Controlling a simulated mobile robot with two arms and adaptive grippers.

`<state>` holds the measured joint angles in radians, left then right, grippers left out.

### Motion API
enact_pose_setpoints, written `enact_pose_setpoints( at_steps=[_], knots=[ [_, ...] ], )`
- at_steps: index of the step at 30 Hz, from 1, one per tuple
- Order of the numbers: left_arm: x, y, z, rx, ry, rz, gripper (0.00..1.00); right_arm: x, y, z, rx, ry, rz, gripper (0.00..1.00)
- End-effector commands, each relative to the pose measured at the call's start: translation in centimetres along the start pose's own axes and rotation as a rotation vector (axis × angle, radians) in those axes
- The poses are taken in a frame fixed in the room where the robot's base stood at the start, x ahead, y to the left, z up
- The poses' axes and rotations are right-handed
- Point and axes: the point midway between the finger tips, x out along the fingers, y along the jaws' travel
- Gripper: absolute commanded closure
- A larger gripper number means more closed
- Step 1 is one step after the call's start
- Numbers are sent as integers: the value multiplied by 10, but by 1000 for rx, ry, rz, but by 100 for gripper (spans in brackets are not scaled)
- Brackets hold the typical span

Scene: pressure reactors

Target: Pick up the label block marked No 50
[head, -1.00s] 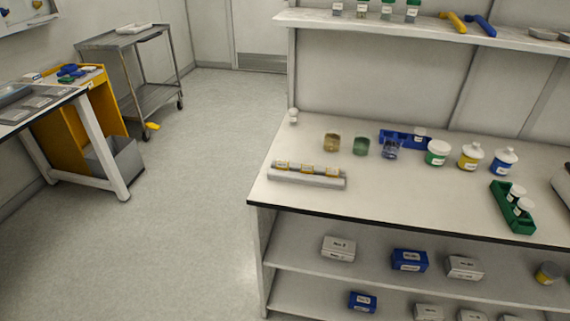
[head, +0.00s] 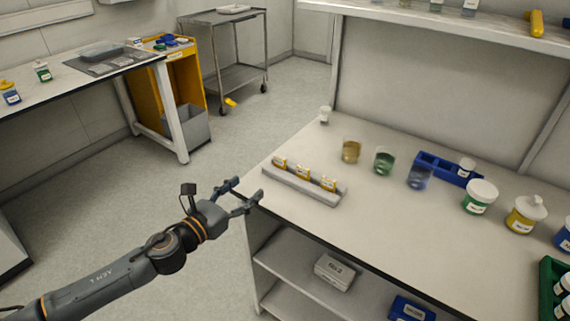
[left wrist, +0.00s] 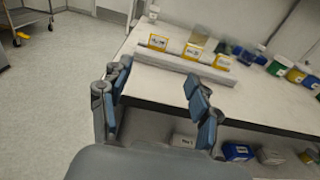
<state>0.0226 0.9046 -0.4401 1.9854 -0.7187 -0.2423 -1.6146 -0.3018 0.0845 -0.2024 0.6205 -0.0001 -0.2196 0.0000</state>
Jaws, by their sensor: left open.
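Three yellow label blocks with white faces stand in a row on a pale grey rack (head: 290,185) at the left end of the bench. They are the left block (head: 280,162), the middle block (head: 302,172) and the right block (head: 329,184). The left wrist view also shows the left block (left wrist: 158,42), middle block (left wrist: 193,51) and right block (left wrist: 222,61). Their print is too small to tell which is No 50. My left gripper (head: 247,190) is open and empty by the bench's left edge, short of the rack. My right gripper is not in view.
Beakers with amber (head: 351,151) and green (head: 384,162) contents stand behind and right of the rack. A small white-topped item (head: 325,115) is at the back left corner. A lower shelf holds a white box (head: 334,271). Floor is open to the left.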

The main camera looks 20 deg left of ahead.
Motion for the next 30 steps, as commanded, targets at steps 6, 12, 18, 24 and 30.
enact_pose_setpoints(
  at_steps=[6,12,18,24,30],
  knots=[
    [37,1,3,-7,-3,2,38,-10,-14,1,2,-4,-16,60],
    [68,0,2,-7,-2,2,38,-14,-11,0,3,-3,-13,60],
    [80,0,0,-9,0,1,38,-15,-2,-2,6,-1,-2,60],
    [106,2,3,-10,-1,2,38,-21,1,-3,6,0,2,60],
    [128,2,1,-8,1,1,38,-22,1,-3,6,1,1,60]
  ],
)
